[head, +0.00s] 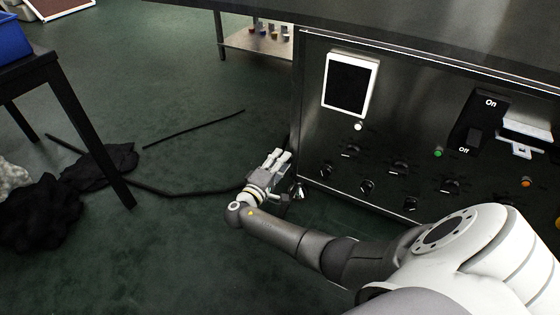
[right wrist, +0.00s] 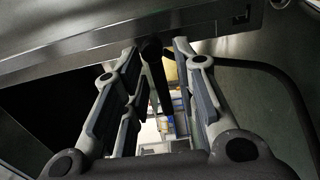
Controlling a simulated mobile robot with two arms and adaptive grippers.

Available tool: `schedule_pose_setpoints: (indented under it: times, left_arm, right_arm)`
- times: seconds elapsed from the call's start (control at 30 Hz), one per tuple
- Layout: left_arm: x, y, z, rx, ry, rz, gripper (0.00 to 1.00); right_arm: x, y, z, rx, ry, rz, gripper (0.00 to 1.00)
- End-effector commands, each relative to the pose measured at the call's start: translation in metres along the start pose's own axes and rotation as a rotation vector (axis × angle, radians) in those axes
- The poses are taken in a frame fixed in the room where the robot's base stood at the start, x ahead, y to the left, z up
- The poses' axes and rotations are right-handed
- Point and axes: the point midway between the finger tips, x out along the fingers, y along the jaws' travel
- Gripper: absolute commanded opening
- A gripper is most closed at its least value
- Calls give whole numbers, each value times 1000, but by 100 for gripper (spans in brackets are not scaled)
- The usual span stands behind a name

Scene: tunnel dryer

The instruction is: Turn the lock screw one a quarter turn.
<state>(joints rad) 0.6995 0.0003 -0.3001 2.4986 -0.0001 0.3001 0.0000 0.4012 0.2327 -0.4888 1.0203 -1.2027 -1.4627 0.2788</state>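My right gripper (head: 278,158) is beside the left edge of the dark control panel (head: 312,110), low over the floor. In the right wrist view its fingers (right wrist: 158,48) stand apart. A dark round-ended post (right wrist: 152,50) shows between and beyond the fingertips, with no clear contact. I cannot tell whether this post is a lock screw. A small shiny metal part (head: 299,191) sits just right of the gripper at the panel's lower left corner; the gripper partly hides this area. No lock screw can be made out for sure. My left gripper is not in view.
The panel carries several black knobs (head: 398,167), a screen (head: 349,86) and an On/Off switch (head: 475,125). A dark table (head: 60,75) with a blue bin (head: 10,38) stands at the left. Dark heaps (head: 40,212) and a hose-like strip (head: 180,193) lie on the floor.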

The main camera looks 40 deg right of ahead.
Motion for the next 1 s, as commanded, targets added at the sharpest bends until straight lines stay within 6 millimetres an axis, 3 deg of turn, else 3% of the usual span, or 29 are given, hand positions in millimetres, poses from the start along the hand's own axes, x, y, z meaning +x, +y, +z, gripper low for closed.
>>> schedule_pose_setpoints:
  times: [0.37,0.7,1.0]
  left_arm:
    - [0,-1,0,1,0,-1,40]
    - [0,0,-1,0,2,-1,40]
    - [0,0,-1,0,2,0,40]
  right_arm:
    - [-4,1,0,0,1,1,32]
    - [-58,0,0,0,1,0,32]
    - [-75,0,0,0,0,2,32]
